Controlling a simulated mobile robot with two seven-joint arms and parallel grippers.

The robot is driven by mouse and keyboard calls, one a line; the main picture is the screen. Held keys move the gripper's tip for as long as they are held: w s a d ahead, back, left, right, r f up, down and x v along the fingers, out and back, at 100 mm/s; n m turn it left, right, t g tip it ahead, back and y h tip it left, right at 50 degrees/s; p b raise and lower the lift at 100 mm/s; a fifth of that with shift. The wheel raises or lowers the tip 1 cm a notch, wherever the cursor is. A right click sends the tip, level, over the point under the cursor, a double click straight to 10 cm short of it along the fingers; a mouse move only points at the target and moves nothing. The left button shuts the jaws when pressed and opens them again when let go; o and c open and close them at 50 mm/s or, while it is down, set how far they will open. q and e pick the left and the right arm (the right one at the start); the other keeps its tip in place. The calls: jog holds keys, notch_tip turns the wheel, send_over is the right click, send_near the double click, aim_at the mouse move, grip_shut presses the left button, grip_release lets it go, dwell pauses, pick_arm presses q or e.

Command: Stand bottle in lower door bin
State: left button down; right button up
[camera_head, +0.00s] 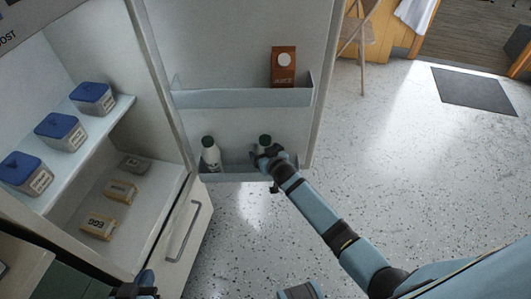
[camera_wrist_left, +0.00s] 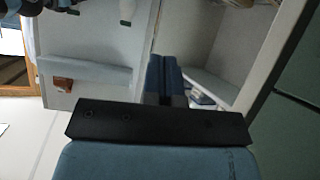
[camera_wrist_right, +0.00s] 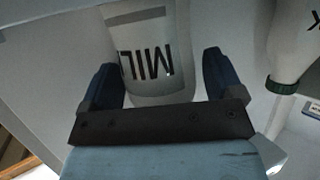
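The white milk bottle (camera_head: 264,141) with a dark green cap is upright at the right end of the lower door bin (camera_head: 225,177). Its base is hidden, so I cannot tell whether it rests on the bin floor. My right gripper (camera_head: 268,157) is at this bottle. In the right wrist view its fingers are spread on either side of the bottle's labelled body (camera_wrist_right: 150,50), with small gaps showing. My left gripper (camera_head: 140,288) is low at the bottom edge, away from the door; its fingers (camera_wrist_left: 162,75) are together and empty.
Another white bottle (camera_head: 211,156) stands at the left of the lower bin. A juice carton (camera_head: 284,67) stands in the upper door bin (camera_head: 230,98). Blue-lidded tubs (camera_head: 60,131) and small boxes (camera_head: 99,226) fill the fridge shelves.

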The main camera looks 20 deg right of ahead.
jog(key=p+v, duration=0.3)
jog(key=v, duration=0.9)
jog(key=shift+s, duration=0.1)
